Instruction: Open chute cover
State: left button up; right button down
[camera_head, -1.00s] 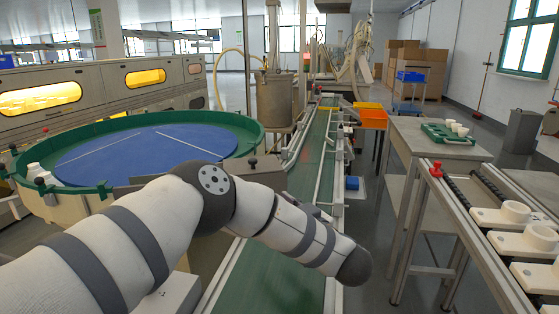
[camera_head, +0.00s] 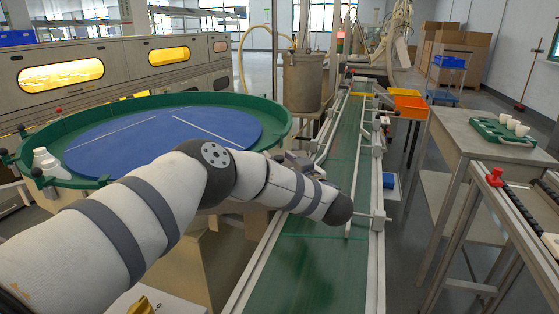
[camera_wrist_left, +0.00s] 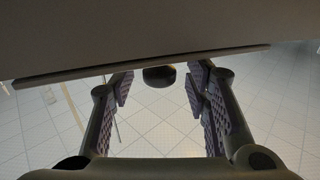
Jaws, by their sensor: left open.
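In the left wrist view, a wide, flat grey panel (camera_wrist_left: 130,38), which looks like the chute cover, fills the top of the picture. A dark rounded knob (camera_wrist_left: 159,76) shows just below its edge. My left gripper (camera_wrist_left: 158,90) is open, its two ridged fingers apart on either side of the knob, and I see no grip on it. The arm largely hides the gripper and the cover there. My right gripper is not in view.
A green-rimmed round table (camera_head: 275,132) with a blue top stands at left, white bottles (camera_head: 48,163) at its edge. A green conveyor (camera_head: 318,270) with metal side rails runs away from me. At right, a grey table (camera_head: 462,137) bears a green tray with white cups (camera_head: 511,124).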

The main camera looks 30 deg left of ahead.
pick_arm(q)
jog(key=shift+w+a, duration=0.3)
jog(key=shift+a, duration=0.25)
grip_shut()
jog(key=shift+r, duration=0.15)
